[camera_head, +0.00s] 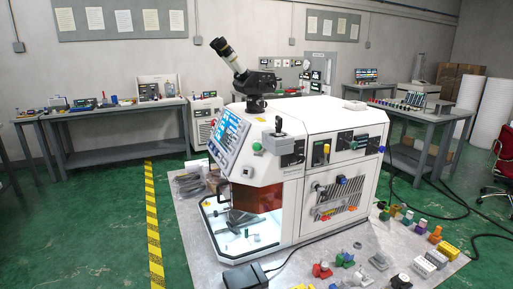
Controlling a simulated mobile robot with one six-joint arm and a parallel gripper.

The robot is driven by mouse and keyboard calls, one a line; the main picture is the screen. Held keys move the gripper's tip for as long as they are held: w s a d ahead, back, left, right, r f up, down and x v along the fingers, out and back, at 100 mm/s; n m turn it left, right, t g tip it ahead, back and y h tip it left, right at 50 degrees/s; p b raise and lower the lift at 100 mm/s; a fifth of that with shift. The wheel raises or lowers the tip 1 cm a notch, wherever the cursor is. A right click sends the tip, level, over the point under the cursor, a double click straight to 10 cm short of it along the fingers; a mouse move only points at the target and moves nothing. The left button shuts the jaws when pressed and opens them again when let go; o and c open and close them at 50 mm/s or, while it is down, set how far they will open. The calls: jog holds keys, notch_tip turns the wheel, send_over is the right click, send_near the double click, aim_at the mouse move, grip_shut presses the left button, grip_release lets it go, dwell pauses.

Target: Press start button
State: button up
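A white machine (318,122) stands in the middle of the view. Its sloped front carries a lit blue screen panel (230,133). A green round button (257,147) sits on the front edge to the right of the screen. A small green knob or button (352,145) and a blue one (382,149) show on the side panel. No label is readable, so I cannot tell which is the start button. My gripper is not in view.
A microscope-like eyepiece (228,54) rises from the machine's top, and a lever box (278,128) stands beside the green button. A black pedal (244,276) and several loose coloured parts lie on the grey mat (190,225). Green floor by the yellow-black stripe (152,220) is clear.

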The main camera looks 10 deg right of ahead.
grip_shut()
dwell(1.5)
